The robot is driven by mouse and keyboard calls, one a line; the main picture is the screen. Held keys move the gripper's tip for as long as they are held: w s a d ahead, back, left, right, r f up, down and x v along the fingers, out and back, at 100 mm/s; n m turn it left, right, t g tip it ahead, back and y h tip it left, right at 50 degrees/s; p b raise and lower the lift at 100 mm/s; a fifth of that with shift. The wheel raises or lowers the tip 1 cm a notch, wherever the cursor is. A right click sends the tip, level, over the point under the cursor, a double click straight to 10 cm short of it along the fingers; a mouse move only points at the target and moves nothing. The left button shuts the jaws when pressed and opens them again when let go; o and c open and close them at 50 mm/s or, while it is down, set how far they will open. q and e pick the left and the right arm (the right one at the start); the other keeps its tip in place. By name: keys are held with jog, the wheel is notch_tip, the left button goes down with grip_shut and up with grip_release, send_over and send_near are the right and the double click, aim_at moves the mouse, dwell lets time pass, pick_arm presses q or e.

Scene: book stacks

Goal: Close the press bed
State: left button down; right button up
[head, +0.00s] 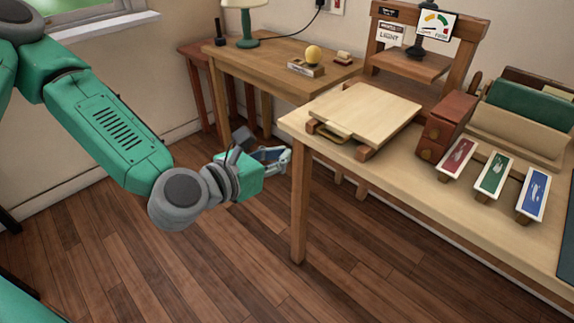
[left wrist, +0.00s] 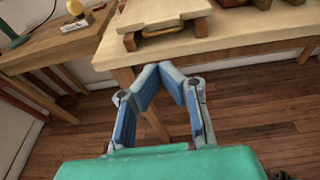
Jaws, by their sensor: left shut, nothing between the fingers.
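The press bed (head: 368,108) is a pale flat wooden board on rails, pulled out toward the front left corner of the light table. A small handle (head: 333,134) shows at its front edge. Behind it stands the brown wooden press (head: 412,62) with a dial on top. My left gripper (head: 284,157) is left of the table corner, apart from the bed. In the left wrist view its blue-padded fingers (left wrist: 172,70) meet at the tips, empty, with the bed (left wrist: 165,10) beyond them. My right gripper is not in view.
The light table's (head: 450,190) front edge and leg stand close to my left gripper. A brown box (head: 446,123), book holder and three coloured cards are right of the bed. A darker desk (head: 270,70) with a lamp stands behind. Open floor (head: 200,270) lies in front.

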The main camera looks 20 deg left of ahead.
pick_arm(q)
jog(key=b+x, duration=0.5)
jog(key=x, duration=0.7)
jog(key=shift+w+f+b, duration=0.2)
jog(key=shift+w+b, duration=0.05)
jog(key=shift+b, duration=0.15)
jog(key=shift+d, duration=0.1)
